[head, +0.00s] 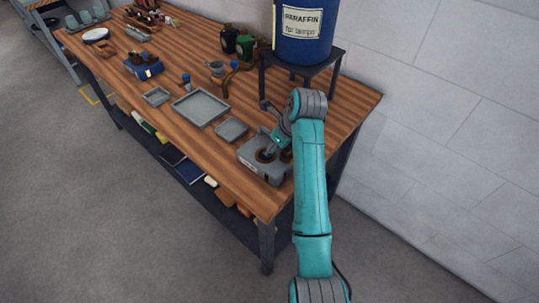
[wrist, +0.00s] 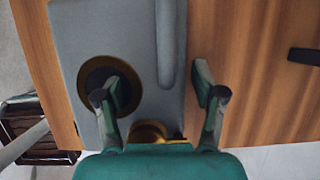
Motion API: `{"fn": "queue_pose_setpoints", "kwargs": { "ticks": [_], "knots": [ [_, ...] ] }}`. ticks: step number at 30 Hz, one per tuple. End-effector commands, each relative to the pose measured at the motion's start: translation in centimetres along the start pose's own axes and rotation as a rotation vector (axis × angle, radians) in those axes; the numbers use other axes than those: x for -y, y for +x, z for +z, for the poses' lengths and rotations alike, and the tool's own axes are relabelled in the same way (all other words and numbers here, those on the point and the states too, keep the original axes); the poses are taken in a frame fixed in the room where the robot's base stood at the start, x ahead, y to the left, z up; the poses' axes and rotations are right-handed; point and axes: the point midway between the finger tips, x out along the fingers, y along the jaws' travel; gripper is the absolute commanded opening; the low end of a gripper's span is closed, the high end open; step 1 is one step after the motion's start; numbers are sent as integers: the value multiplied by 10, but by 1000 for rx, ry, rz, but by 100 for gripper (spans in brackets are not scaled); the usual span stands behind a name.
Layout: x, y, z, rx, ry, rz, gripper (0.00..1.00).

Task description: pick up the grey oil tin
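A grey box-shaped body (head: 252,152) sits at the near right corner of the bench. It may be the grey oil tin, though I cannot be sure. In the wrist view this grey body (wrist: 130,35) shows a dark round part with a brass ring and a raised grey bar along its right side. My gripper (head: 271,150) is right over it. In the wrist view my gripper (wrist: 160,97) is open, with the left finger over the brass-ringed part and the right finger beside the body's right edge. A second brass ring is partly hidden by my gripper.
Grey trays (head: 200,108) lie left of it on the wooden bench (head: 180,70). A blue paraffin drum (head: 303,45) stands on a dark stand (head: 325,68) behind. A small grey can (head: 215,67) and a green can (head: 245,46) stand further back. The wall is close on the right.

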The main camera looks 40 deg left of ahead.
Motion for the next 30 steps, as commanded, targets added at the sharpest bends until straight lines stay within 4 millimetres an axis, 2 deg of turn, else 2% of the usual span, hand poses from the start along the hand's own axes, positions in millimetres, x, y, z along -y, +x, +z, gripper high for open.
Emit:
{"fn": "queue_pose_setpoints", "kwargs": {
  "ticks": [1, 7, 17, 30],
  "knots": [
    [0, 0, 0, 0, 0, 0, 49],
    [0, 0, 0, 0, 0, 0, 0],
    [1, -7, 3, 2, -1, -1, 0],
    [1, -75, 31, 2, -1, -2, 0]
  ]
}}
